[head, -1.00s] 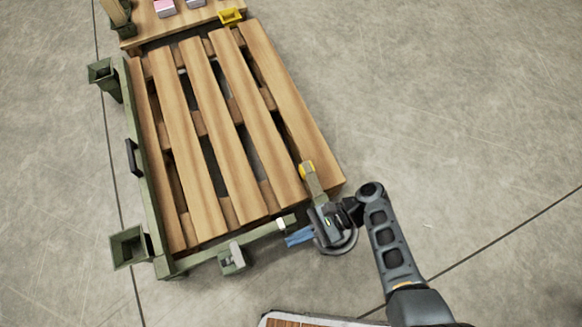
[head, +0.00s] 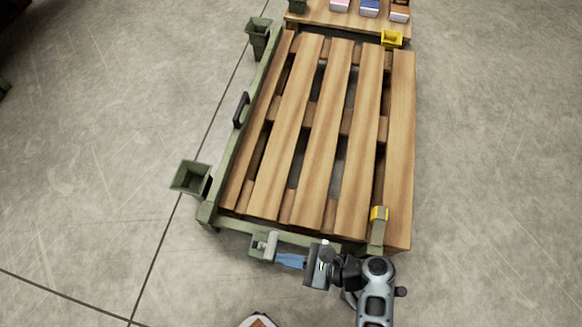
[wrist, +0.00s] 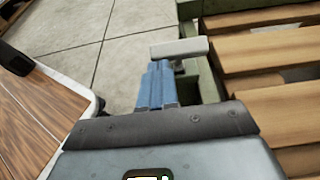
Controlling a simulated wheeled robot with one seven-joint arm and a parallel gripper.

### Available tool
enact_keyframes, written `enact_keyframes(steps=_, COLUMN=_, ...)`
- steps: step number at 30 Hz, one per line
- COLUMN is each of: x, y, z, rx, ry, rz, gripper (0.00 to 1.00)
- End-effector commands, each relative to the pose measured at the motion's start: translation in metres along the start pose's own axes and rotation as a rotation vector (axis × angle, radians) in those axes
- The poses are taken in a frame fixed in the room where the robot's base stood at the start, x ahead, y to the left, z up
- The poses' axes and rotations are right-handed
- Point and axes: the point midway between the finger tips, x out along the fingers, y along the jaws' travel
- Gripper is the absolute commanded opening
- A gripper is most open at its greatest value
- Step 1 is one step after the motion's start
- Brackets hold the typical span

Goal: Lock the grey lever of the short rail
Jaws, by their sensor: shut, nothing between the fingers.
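The short rail (head: 238,226) is a green bar along the near end of the wooden pallet. In the wrist view the lever (wrist: 179,48) is a pale grey bar across the view, just beyond my fingertips. My gripper (head: 279,260) is shut and empty, its blue fingers pointing left, right beside the lever and bracket. The fingers also show in the wrist view (wrist: 160,68). I cannot tell whether they touch the lever.
The slatted pallet (head: 305,150) fills the middle. A long green rail (head: 225,158) with a black handle (head: 241,110) runs along its left side, with green sockets (head: 191,178) outside. Floor right of the pallet is clear.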

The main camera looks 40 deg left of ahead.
Motion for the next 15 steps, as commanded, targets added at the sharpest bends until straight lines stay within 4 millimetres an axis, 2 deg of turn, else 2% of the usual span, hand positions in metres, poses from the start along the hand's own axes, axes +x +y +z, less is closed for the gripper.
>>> enact_keyframes(steps=8, x=0.0, y=0.0, z=0.003, rx=0.0, ry=0.009, rz=0.001, gripper=0.0)
enact_keyframes(steps=15, x=0.001, y=0.0, z=0.015, rx=-0.001, ry=0.08, rz=0.002, gripper=0.0)
